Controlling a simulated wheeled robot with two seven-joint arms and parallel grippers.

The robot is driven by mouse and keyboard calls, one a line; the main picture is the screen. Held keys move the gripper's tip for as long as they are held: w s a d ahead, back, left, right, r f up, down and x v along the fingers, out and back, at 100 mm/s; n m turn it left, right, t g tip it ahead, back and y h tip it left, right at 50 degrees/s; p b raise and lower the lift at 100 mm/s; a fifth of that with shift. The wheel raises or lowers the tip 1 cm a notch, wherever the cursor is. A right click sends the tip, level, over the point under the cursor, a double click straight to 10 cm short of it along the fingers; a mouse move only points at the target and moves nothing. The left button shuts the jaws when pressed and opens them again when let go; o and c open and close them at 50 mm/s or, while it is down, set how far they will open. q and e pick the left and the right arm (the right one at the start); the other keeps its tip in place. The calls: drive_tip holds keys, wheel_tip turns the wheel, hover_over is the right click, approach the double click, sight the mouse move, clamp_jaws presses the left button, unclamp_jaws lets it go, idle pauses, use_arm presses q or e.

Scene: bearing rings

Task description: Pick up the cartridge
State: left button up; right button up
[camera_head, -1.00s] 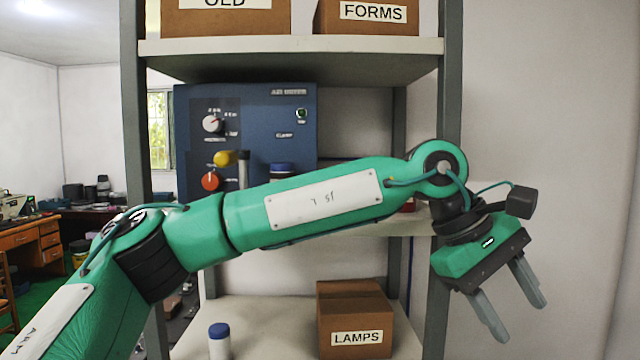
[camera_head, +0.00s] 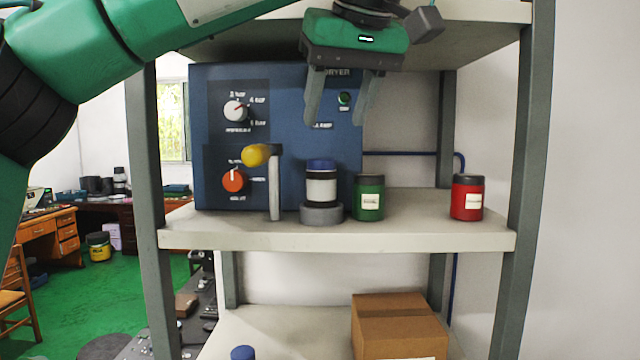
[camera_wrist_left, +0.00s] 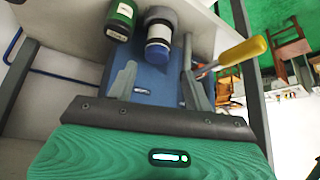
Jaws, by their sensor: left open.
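The cartridge (camera_head: 321,187), a white cylinder with a blue cap, stands upright in a grey round holder (camera_head: 322,214) on the middle shelf, in front of the blue air dryer. My left gripper (camera_head: 337,118) is open and empty. It points down, above the cartridge and slightly right of it in the head view, apart from it. In the left wrist view the cartridge (camera_wrist_left: 158,36) shows beyond the fingers, between them in the picture. My right gripper is in neither view.
A yellow-knobbed lever (camera_head: 274,185) stands close left of the cartridge. A green jar (camera_head: 369,197) is close right, and a red jar (camera_head: 467,198) further right. Shelf posts and the upper shelf (camera_head: 470,45) frame the space. A cardboard box (camera_head: 400,325) and another blue cap (camera_head: 243,353) are below.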

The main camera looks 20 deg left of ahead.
sight(326, 160)
use_arm(q)
drive_tip(key=x, duration=0.3)
drive_tip(key=shift+w+f, duration=0.15)
drive_tip(key=shift+f, duration=0.05)
drive_tip(key=x, duration=0.3)
drive_tip(key=shift+w+a+r+p, duration=0.1)
drive_tip(key=shift+a+r+p, duration=0.05)
drive_tip(key=shift+a+p, duration=0.15)
drive_tip(key=shift+w+a+f, duration=0.1)
drive_tip(key=shift+w+f, duration=0.1)
drive_tip(key=shift+f, duration=0.3)
drive_tip(key=shift+f+p, duration=0.25)
drive_tip(key=shift+p, duration=0.25)
drive_tip(key=p+x, duration=0.2)
drive_tip(key=x, duration=0.2)
drive_tip(key=shift+w+f+p, duration=0.15)
drive_tip(key=shift+p, duration=0.15)
drive_tip(key=shift+w+f, duration=0.1)
drive_tip(key=shift+f, duration=0.1)
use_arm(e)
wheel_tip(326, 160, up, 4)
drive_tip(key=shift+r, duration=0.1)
